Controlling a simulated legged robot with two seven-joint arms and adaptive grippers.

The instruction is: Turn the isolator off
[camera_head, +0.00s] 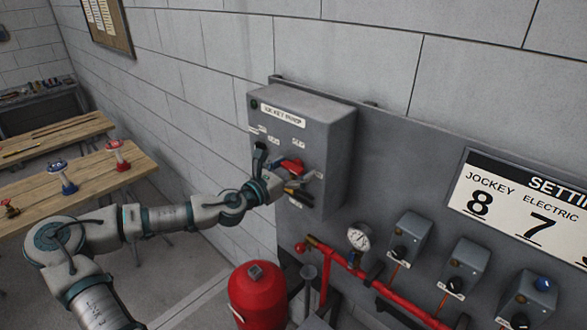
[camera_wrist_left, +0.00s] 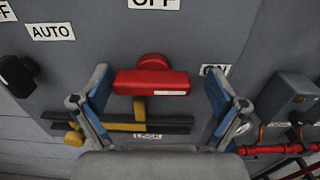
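The grey jockey pump box (camera_head: 320,125) is on the wall. Its red isolator handle (camera_head: 291,165) is on the front face, and in the left wrist view the handle (camera_wrist_left: 152,82) lies crosswise. An OFF label (camera_wrist_left: 154,3) is above it, an ON label (camera_wrist_left: 213,70) at its right and a LOCK label (camera_wrist_left: 147,137) below. My left gripper (camera_head: 278,176) is at the box front. In the left wrist view its fingers are open on either side of the handle, with a visible gap at each side. Contact cannot be told. My right gripper is out of view.
A black selector switch (camera_wrist_left: 18,75) is left of the handle, near the AUTO label. A yellow and black bar (camera_wrist_left: 120,127) is below the handle. Smaller switch boxes (camera_head: 408,235), a gauge (camera_head: 359,238) and red pipes (camera_head: 370,280) are at right. A red tank (camera_head: 257,298) stands below.

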